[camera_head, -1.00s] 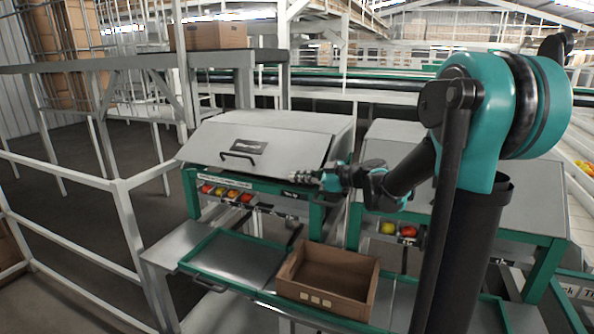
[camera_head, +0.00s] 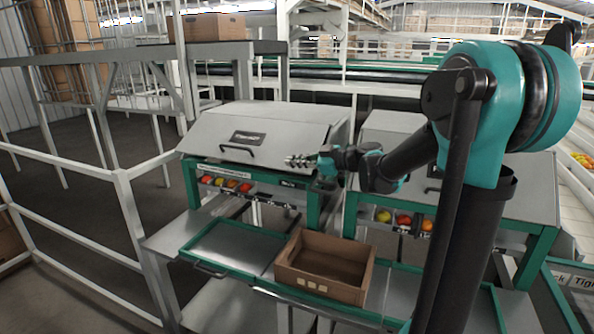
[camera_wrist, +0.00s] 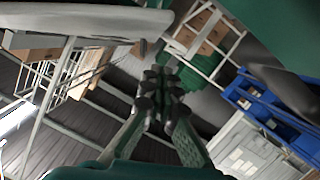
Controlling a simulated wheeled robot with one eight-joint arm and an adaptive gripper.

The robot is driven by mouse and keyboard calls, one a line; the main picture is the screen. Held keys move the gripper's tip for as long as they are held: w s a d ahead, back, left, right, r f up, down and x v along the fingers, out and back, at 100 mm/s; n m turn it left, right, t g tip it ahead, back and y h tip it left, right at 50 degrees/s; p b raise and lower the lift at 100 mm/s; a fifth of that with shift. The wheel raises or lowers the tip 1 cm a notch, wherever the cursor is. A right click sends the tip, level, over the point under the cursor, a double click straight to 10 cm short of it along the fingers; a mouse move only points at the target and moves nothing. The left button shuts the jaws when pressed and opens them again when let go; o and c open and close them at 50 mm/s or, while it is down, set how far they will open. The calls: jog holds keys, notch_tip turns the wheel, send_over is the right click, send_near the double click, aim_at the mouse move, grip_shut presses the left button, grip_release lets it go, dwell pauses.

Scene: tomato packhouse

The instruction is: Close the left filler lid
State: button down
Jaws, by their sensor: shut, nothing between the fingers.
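The left filler (camera_head: 316,212) is a green-framed unit with a grey slanted lid (camera_head: 285,132). The lid has a dark label and a black handle (camera_head: 237,150) on its front face. Its lower edge lies close above the green front rail; I cannot tell whether it is fully seated. My gripper (camera_head: 290,161) is shut and empty, pointing left in front of the lid's lower right corner, to the right of the handle. Whether it touches the lid is unclear. In the wrist view my gripper's fingers (camera_wrist: 160,88) are together with nothing between them.
A second filler with a grey lid (camera_head: 500,185) stands to the right, partly behind my arm. White railings (camera_head: 60,230) stand at left. Blue crates (camera_wrist: 262,105) show in the wrist view.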

jog(key=v, duration=1)
jog(key=a+r+m+h, duration=0.1)
jog(key=a+r+h, duration=0.2)
jog(key=a, duration=0.3)
jog(key=a+r+h, duration=0.2)
jog(key=a+h, duration=0.2)
jog(key=a, duration=0.3)
send_near(263, 166)
jog(key=shift+t, duration=0.4)
jog(key=x, duration=0.5)
jog(key=shift+s+a, duration=0.2)
jog(key=shift+a, duration=0.15)
jog(key=shift+w+d+f, duration=0.1)
jog(key=shift+w+f, duration=0.1)
jog(key=shift+f, duration=0.3)
